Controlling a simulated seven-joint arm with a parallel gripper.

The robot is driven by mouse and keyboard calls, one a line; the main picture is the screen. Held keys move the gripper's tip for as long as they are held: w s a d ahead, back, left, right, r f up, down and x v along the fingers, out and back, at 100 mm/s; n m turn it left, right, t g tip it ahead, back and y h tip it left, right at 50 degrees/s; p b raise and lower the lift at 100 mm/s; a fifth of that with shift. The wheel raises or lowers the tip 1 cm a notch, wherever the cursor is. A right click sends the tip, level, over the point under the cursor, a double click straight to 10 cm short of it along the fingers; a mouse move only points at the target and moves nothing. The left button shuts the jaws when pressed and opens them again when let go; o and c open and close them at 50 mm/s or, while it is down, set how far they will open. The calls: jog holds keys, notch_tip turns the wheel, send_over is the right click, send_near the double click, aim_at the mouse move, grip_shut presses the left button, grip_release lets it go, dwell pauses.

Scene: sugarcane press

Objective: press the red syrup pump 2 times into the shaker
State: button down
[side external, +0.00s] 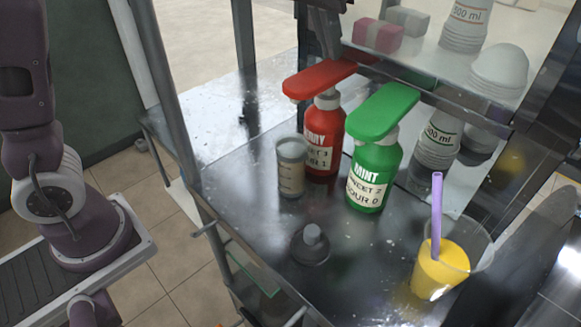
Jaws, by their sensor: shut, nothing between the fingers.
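The red syrup bottle (324,140) stands upright on the metal counter. Its flat red pump head (318,78) sits on top and reaches left, above the shaker. The shaker, a clear cup with measuring marks (291,168), stands upright just left of and in front of the red bottle. It looks greyish-tan inside; how much it holds is hard to tell. My gripper (329,52) comes down from the top edge, shut and empty, with its tips at the back of the red pump head. Whether they touch it is unclear.
A green mint bottle (375,175) with a green pump head (378,111) stands close to the right. A dark lid (310,244) lies in front. A cup of yellow juice with a purple straw (440,270) stands at right. Stacked cups (440,140) and a shelf are behind.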

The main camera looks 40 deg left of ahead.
aim_at(330, 68)
jog(key=shift+f, duration=0.1)
jog(key=shift+f, duration=2)
jog(key=shift+r, duration=2.1)
jog(key=shift+f, duration=0.15)
jog(key=shift+f, duration=1.9)
jog(key=shift+r, duration=2.05)
